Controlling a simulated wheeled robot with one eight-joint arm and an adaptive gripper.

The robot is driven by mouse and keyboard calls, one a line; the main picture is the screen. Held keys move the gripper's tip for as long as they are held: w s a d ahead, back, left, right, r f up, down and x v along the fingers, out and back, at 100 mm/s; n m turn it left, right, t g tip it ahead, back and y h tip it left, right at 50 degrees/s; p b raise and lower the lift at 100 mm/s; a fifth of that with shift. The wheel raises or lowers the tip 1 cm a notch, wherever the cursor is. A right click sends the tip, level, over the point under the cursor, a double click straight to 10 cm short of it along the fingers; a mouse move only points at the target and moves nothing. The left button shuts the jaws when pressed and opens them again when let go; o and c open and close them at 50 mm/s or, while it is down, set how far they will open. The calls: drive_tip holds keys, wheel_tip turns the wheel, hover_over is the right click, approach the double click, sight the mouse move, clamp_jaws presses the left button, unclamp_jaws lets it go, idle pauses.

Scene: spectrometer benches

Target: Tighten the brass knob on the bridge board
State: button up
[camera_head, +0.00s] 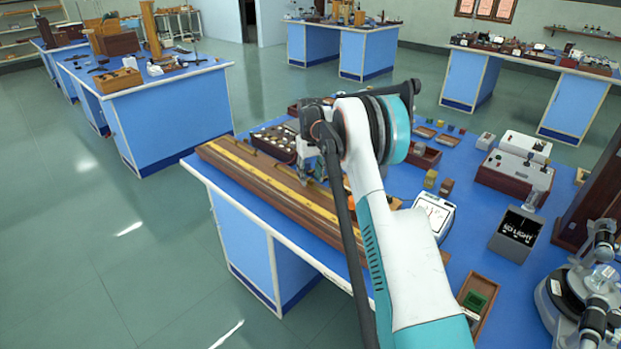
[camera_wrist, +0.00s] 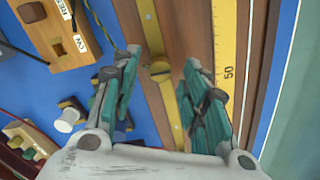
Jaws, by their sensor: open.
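The bridge board (camera_head: 262,184) is a long wooden board along the near left edge of the blue bench, with yellow strips along it. In the wrist view, its wood (camera_wrist: 196,22) carries a yellow scale and a thin brass strip. The brass knob (camera_wrist: 160,71) is a small round slotted head on that strip. My gripper (camera_wrist: 163,58) is open, with one finger on each side of the knob. I cannot tell how far above the knob the fingertips are. In the head view, my gripper (camera_head: 313,165) is over the board, partly hidden by my arm, and the knob is not discernible.
A wooden box with labels (camera_wrist: 55,32) and a white spool (camera_wrist: 68,119) lie left of the board in the wrist view. A white meter (camera_head: 434,215) and a dark light box (camera_head: 517,234) stand on the bench. Floor lies beyond the board's outer edge.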

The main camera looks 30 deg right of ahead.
sight(310, 180)
wheel_tip(310, 180, up, 11)
idle(0.3)
drive_tip(key=shift+a, duration=0.1)
idle(0.4)
